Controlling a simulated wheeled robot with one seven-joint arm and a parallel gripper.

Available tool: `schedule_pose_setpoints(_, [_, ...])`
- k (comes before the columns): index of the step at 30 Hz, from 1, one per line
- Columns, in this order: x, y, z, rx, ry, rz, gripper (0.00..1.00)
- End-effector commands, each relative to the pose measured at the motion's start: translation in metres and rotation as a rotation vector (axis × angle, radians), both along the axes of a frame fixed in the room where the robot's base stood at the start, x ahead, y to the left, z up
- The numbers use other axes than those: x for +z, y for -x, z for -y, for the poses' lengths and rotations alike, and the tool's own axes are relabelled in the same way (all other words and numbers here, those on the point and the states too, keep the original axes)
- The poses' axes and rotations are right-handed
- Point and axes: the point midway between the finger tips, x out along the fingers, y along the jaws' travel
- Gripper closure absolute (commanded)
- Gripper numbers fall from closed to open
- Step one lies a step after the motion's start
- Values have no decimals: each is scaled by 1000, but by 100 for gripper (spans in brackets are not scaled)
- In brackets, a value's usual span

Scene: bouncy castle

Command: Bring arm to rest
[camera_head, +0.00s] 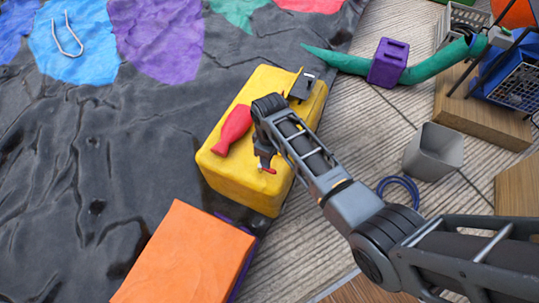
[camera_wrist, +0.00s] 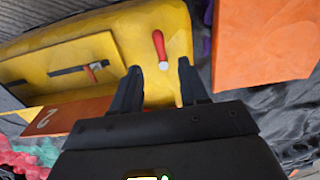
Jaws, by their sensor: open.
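My arm reaches in from the lower right in the head view. My gripper (camera_head: 265,160) is over the yellow block (camera_head: 225,170). In the wrist view my gripper (camera_wrist: 160,72) has its two dark fingers apart, with nothing held between them. A small red piece with a pale end (camera_wrist: 159,45) shows on the yellow surface beyond the fingertips. A red bottle-shaped thing (camera_head: 233,130) lies on the block just left of my gripper in the head view. My wrist and fingers hide part of the block's top.
An orange block (camera_head: 190,255) stands at the lower left of the yellow one. A small dark item (camera_head: 302,86) sits at the block's far end. A grey bin (camera_head: 433,152), blue ring (camera_head: 398,190), and green tube with purple block (camera_head: 389,62) lie to the right.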

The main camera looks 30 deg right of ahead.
Motion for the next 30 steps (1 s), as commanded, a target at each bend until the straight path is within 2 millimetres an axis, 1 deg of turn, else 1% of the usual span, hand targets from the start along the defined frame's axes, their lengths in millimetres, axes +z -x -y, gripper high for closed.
schedule_pose_setpoints(10, [-1, 1, 0, -1, 0, 1, 56])
schedule_pose_setpoints(14, [-7, 14, 0, -15, -2, 30, 56])
schedule_pose_setpoints(17, [-16, 36, -1, -45, -6, 89, 56])
schedule_pose_setpoints(19, [-20, 55, -2, -72, -12, 147, 56])
schedule_pose_setpoints(22, [-22, 85, -2, -114, -23, 236, 56])
schedule_pose_setpoints(26, [-14, 124, -2, -169, -42, 353, 56])
schedule_pose_setpoints(27, [-9, 136, -2, -185, -48, 387, 56])
schedule_pose_setpoints(29, [0, 154, -2, -211, -60, 440, 56])
schedule_pose_setpoints(30, [7, 166, -2, -227, -68, 475, 56])
